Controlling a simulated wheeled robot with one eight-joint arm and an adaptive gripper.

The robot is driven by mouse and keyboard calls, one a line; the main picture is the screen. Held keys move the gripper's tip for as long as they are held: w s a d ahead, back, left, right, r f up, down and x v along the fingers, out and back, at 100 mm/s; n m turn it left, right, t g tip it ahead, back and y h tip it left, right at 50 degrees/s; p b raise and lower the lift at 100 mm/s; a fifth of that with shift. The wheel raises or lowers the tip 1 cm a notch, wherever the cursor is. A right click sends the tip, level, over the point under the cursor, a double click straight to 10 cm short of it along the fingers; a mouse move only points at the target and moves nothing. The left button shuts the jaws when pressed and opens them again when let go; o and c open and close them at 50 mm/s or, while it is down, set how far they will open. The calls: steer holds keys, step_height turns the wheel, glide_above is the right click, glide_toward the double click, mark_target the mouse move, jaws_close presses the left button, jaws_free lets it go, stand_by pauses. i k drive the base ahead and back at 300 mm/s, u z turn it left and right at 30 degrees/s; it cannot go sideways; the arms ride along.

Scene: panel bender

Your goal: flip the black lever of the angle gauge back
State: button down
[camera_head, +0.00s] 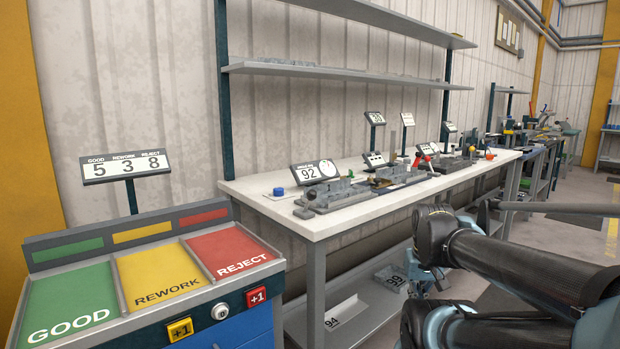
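The angle gauge (340,191) is a grey metal fixture on the near end of the white workbench. Its tilted display (315,172) reads 92 and stands just behind it. A small black knob (311,196) shows at the fixture's left end; it may be the black lever's end, but it is too small to tell which way the lever lies. My arm reaches in from the lower right, in front of the bench. A light blue-grey part (416,284) below the bench edge may be my gripper; its fingers are not clear. It is well apart from the gauge.
The white workbench (262,206) carries more gauges and displays farther right. A blue button (278,192) sits left of the display. A sorting stand (130,240) with green, yellow and red panels is at front left. Bent parts lie on the lower shelf. Open floor is at right.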

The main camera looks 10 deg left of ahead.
mark_target(311, 195)
steer(key=z, duration=0.75)
steer(key=k, duration=1.05)
steer(key=u, duration=0.55)
